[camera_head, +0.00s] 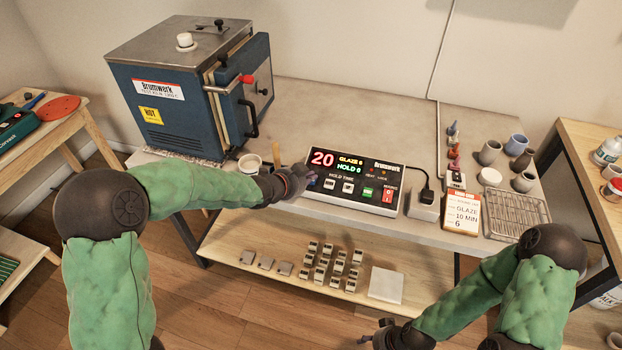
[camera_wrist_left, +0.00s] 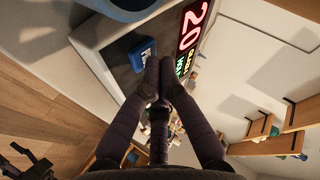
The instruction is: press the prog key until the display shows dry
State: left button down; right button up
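The controller (camera_head: 352,207) lies on the grey table with a lit display (camera_head: 337,160). The display reads a red 20, a yellow GLAZE 6 and a green HOLD 0. My left gripper (camera_head: 303,177) is at the controller's left end, over the lower left of its face, and partly hides it. In the left wrist view, the blue key (camera_wrist_left: 142,54) with white lettering, partly covered, lies just beyond the fingertips of my left gripper (camera_wrist_left: 160,62). Its fingers are together and empty. Contact with the key cannot be told. My right gripper (camera_head: 376,333) hangs low at the bottom, fingers apart.
A blue kiln (camera_head: 180,115) stands at the back left. A card (camera_head: 461,212) reading GLAZE 10 MIN 6 stands right of the controller, near a wire rack (camera_head: 515,212) and several cups (camera_head: 490,152).

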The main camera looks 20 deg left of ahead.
aim_at(308, 190)
pick_arm(q)
jog(key=shift+s+r+p, duration=0.15)
jog(key=shift+r+p, duration=0.2)
jog(key=shift+r, duration=0.25)
jog(key=r+p, duration=0.2)
jog(key=s+r+p, duration=0.1)
jog(key=r+p, duration=0.1)
jog(key=r, duration=0.1)
jog(key=shift+s, duration=0.1)
jog(key=shift+f, duration=0.1)
dwell(0.5)
